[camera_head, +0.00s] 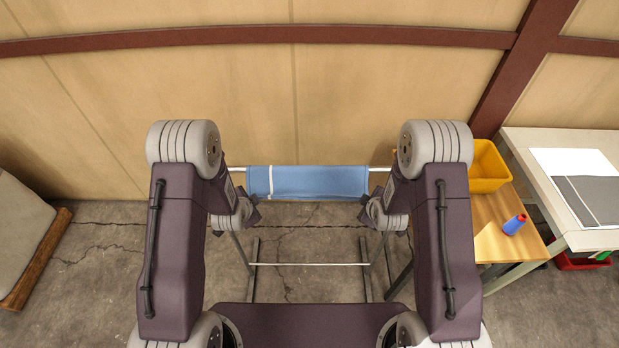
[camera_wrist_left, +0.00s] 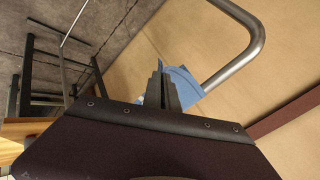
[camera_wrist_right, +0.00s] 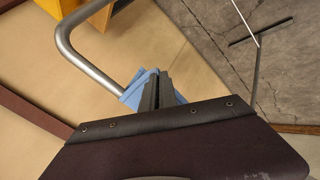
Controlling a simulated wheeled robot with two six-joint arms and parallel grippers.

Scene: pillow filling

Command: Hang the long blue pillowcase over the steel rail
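The long blue pillowcase (camera_head: 320,181) with a white stripe near its left end spans the steel rail (camera_head: 379,169) and covers its middle. Bare rail shows at both ends. How far it hangs behind is hidden. My left gripper (camera_head: 254,214) is at the cloth's lower left corner, my right gripper (camera_head: 365,214) at its lower right corner. In the left wrist view the fingers (camera_wrist_left: 163,88) are closed together with blue cloth (camera_wrist_left: 184,86) at their tips. In the right wrist view the fingers (camera_wrist_right: 157,90) are likewise closed at the cloth (camera_wrist_right: 136,92). The fingertip contact is partly hidden.
The rail's stand has a low crossbar (camera_head: 310,264) above the cracked floor. A wooden table (camera_head: 490,240) at right holds a yellow bin (camera_head: 488,167) and a blue bottle with red cap (camera_head: 514,225). A pale worktable (camera_head: 525,148) stands beyond. A wall is close behind the rail.

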